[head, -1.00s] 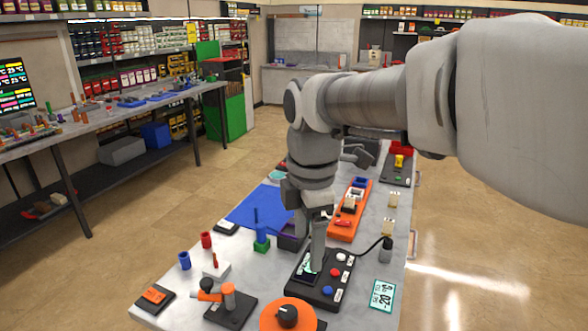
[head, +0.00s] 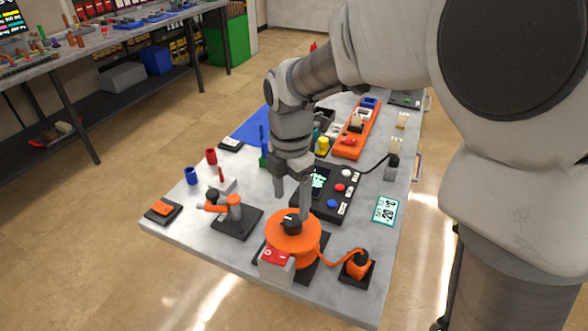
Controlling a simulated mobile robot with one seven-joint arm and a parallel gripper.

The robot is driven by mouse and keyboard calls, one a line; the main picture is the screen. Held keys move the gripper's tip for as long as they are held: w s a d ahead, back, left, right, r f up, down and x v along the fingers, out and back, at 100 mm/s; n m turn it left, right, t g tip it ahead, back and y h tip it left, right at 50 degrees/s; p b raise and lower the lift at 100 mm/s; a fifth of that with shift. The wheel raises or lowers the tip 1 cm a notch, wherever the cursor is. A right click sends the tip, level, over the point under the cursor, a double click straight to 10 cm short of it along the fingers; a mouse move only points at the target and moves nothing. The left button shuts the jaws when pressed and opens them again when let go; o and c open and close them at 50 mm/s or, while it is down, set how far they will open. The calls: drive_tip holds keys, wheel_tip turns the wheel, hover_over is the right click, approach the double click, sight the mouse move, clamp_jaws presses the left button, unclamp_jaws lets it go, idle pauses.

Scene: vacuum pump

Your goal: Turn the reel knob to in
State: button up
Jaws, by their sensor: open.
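The reel (head: 291,245) is a round orange drum on a dark base near the front of the table. Its black knob (head: 292,224) sits on top at the middle. In the picture the fingertips are just above the knob, and the right one overlaps the knob's edge. I cannot tell whether the fingers touch the knob. Any markings around the knob are too small to read.
A grey box with a red top (head: 275,258) stands in front of the reel. An orange cable runs to an orange plug block (head: 357,265) on the right. A black button panel (head: 325,192) is just behind, and an orange-handled valve (head: 234,212) stands left.

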sight(291, 221)
wheel_tip(291, 221, down, 6)
drive_tip(key=shift+r, duration=0.1)
clamp_jaws()
idle(0.5)
